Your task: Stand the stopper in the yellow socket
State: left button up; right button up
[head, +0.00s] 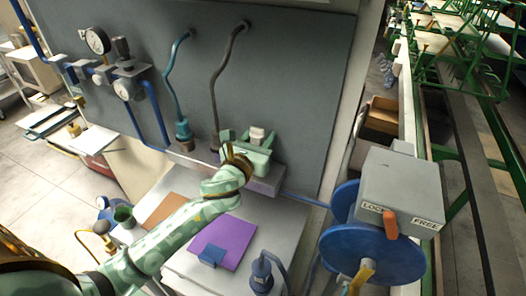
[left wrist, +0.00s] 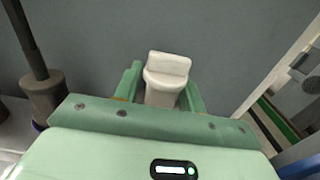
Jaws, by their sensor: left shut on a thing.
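My left gripper (head: 256,142) is in front of the grey panel, above the back of the light-topped bench. It is shut on a white stopper (head: 257,132), whose pale upper part sticks up between the green fingers. The left wrist view shows the stopper (left wrist: 167,72) with a wide flat top and a narrower body, roughly upright between the fingertips (left wrist: 162,97). Its lower end is hidden by the gripper. I cannot make out a yellow socket in either view. My right gripper is not in view.
A purple mat (head: 229,238) with a small blue block (head: 211,256) and a brown mat (head: 172,208) lie on the bench (head: 285,217). Hanging hoses (head: 218,90) are left of the gripper. A grey box (head: 402,185) and blue wheel (head: 378,258) stand right.

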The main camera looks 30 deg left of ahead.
pick_arm(q)
jog(key=f+b, duration=0.1)
jog(key=f, duration=0.1)
jog(key=w+f, duration=0.1)
jog(key=f, duration=0.1)
jog(key=shift+d+b, duration=0.15)
jog(key=shift+b, duration=0.25)
jog(key=shift+s, duration=0.1)
jog(key=shift+f, duration=0.3)
jog(key=o, duration=1)
jog(key=shift+r, duration=0.1)
